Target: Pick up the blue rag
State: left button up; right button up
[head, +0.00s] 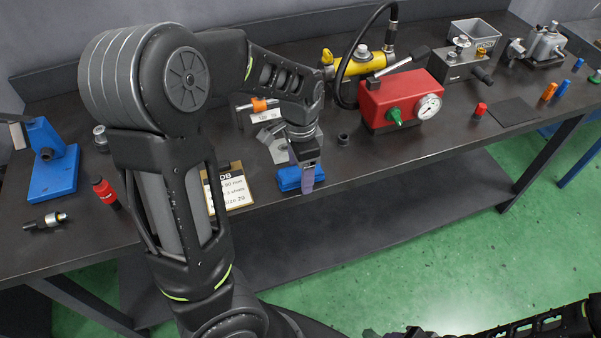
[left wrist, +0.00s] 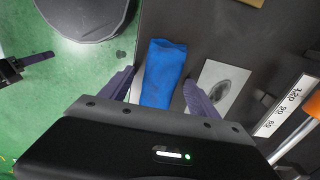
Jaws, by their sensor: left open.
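The blue rag (head: 288,179) lies at the front edge of the dark bench, below my left gripper (head: 306,178) in the head view. In the left wrist view the rag (left wrist: 160,73) is a folded strip between the two purple fingers of my left gripper (left wrist: 160,84). The fingers are apart, one on each side of the rag, with gaps visible. The near end of the rag is hidden by the gripper body. My right gripper (head: 398,333) shows only in part at the bottom edge of the head view; its jaws are not clear.
A labelled card (head: 236,190) lies left of the rag. A red pump with a gauge (head: 402,97) and a small black ring (head: 343,139) stand to the right. The bench drops off in front.

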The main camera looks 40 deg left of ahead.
pick_arm(q)
jog(key=shift+c, duration=0.3)
jog(key=c, duration=1.4)
